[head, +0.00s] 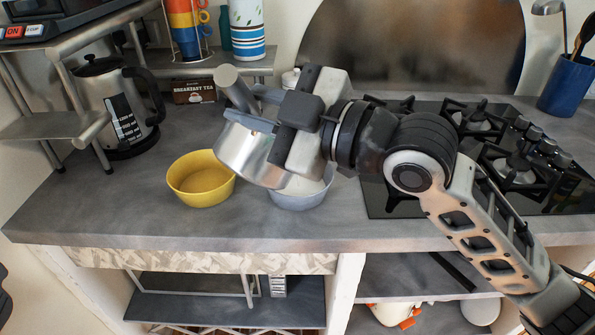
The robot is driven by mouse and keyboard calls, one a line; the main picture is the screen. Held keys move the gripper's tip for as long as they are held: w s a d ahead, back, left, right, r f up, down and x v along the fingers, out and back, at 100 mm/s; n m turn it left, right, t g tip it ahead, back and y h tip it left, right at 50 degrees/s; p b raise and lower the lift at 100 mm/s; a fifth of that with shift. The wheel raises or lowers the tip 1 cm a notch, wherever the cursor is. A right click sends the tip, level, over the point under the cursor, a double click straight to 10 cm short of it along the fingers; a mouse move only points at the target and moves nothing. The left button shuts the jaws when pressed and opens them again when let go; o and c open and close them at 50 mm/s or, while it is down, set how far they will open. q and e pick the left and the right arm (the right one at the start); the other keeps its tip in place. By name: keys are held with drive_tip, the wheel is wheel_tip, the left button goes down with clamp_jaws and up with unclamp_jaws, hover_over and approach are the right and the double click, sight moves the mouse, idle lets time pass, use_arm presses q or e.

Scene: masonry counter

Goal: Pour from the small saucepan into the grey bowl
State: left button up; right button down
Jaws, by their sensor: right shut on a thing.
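The small saucepan (246,151) is silver metal and hangs tilted above the counter in the middle of the head view. Its thick handle (235,88) points up and to the left. My right gripper (283,125) is shut on the saucepan, though the exact grip point is partly hidden by the gripper itself. The grey bowl (298,201) stands on the counter below and to the right of the saucepan. The saucepan and gripper cover much of its far side. Something pale shows inside the bowl. I cannot see the saucepan's contents. My left gripper is not in view.
A yellow bowl (201,190) stands just left of the grey bowl. A kettle (119,110) and a breakfast tea box (194,91) are behind at the left. A black gas hob (385,200) lies to the right, with a blue utensil pot (566,88) beyond. The front left counter is clear.

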drive_tip(key=shift+r, duration=0.15)
drive_tip(key=shift+w+d, duration=0.15)
drive_tip(key=shift+d, duration=0.05)
idle(0.5)
drive_tip(key=shift+d+m+t, duration=0.1)
drive_tip(key=shift+m+t, duration=0.2)
drive_tip(key=shift+w+d+r+b, duration=0.1)
drive_tip(key=shift+w+b, duration=0.05)
drive_tip(key=shift+b, duration=0.15)
idle(0.6)
